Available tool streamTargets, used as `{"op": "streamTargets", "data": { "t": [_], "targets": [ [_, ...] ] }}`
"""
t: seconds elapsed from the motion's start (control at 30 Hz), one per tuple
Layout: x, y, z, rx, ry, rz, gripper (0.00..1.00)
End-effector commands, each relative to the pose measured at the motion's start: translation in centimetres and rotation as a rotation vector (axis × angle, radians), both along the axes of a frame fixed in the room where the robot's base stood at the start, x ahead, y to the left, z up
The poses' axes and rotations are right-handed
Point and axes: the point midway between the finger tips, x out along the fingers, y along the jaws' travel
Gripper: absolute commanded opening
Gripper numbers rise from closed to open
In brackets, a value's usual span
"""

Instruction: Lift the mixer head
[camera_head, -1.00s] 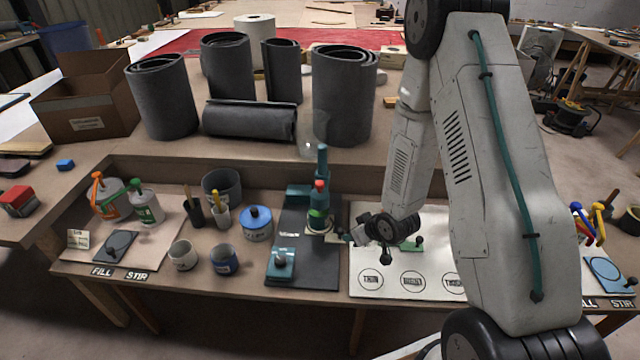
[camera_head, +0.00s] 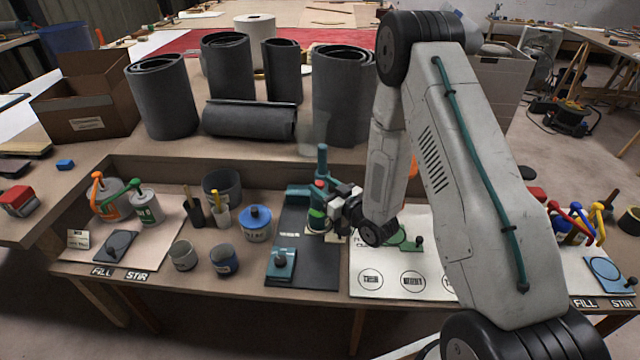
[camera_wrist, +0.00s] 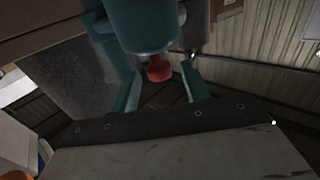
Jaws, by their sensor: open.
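The mixer stands on a dark base plate (camera_head: 318,277) at the middle of the bench. Its teal column (camera_head: 322,160) rises at the back, and its head (camera_head: 316,212) shows a green band and a red part on top, partly hidden by my gripper. My gripper (camera_head: 335,205) is at the right side of the head. In the wrist view the teal head (camera_wrist: 145,25) fills the top centre with a red knob (camera_wrist: 157,68) below it. My gripper (camera_wrist: 160,84) is open, its two fingers on either side of the knob's line. I cannot tell if they touch it.
A white board (camera_head: 375,265) with printed circles lies to the right.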

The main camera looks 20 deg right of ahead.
Motion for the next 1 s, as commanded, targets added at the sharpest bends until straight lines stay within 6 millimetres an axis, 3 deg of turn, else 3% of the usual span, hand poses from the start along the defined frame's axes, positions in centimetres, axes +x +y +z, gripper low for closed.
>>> {"op": "streamTargets", "data": {
  "t": [0.2,0.47,0.63,0.83,1.0],
  "targets": [
    [1.7,0.7,0.0,-0.001,0.000,0.000,0.47],
    [1.9,0.7,0.0,-0.001,0.001,-0.001,0.47],
    [1.9,0.7,0.0,-0.001,0.001,-0.001,0.02],
    [1.9,0.7,0.6,-0.001,0.000,-0.002,0.00],
    [2.0,0.7,3.8,0.000,-0.005,-0.002,0.00]
  ]
}}
